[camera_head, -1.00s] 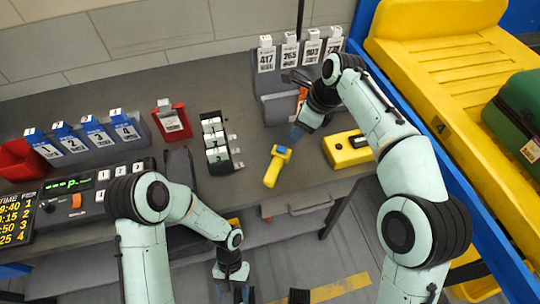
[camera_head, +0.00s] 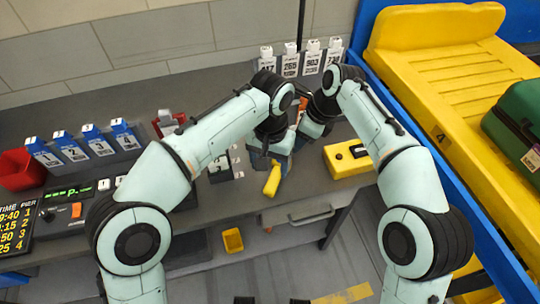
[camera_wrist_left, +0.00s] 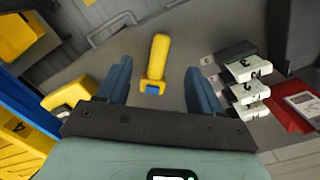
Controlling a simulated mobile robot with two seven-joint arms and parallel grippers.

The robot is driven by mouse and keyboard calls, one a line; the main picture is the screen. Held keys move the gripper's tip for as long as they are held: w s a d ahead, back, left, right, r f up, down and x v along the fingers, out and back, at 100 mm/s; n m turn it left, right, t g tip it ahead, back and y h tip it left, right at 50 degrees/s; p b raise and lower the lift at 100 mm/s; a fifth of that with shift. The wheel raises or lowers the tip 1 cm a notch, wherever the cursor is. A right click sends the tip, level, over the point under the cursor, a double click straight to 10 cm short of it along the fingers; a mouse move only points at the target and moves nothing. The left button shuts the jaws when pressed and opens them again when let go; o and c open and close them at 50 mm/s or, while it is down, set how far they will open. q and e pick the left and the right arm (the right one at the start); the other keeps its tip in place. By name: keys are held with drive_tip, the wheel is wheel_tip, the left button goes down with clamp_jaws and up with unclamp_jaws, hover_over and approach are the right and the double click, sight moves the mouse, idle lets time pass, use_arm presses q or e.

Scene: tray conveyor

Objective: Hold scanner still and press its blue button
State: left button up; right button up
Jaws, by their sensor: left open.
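The scanner (camera_head: 272,180) is a yellow handle with a blue part at its head, lying on the grey table. In the left wrist view the scanner (camera_wrist_left: 158,55) points its blue end (camera_wrist_left: 153,88) towards my gripper. My left gripper (camera_head: 270,157) is over the scanner's head end, which it hides in the head view. Its blue fingers stand apart on either side of the scanner in the left wrist view (camera_wrist_left: 160,85), with gaps. My right gripper (camera_head: 307,132) is just behind and right of it; its fingertips are largely hidden.
A yellow box (camera_head: 348,158) stands right of the scanner. Left of it are a rack of white numbered blocks (camera_wrist_left: 247,85) and a red holder (camera_wrist_left: 285,112). Label stands (camera_head: 312,60) line the back. The yellow conveyor (camera_head: 440,70) is at right. The two arms are close together.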

sight(270, 187)
use_arm(q)
drive_tip(key=f, duration=1.2)
drive_tip(key=shift+w, duration=0.35)
clamp_jaws()
drive_tip(key=shift+r, duration=0.1)
use_arm(e)
clamp_jaws()
idle(1.0)
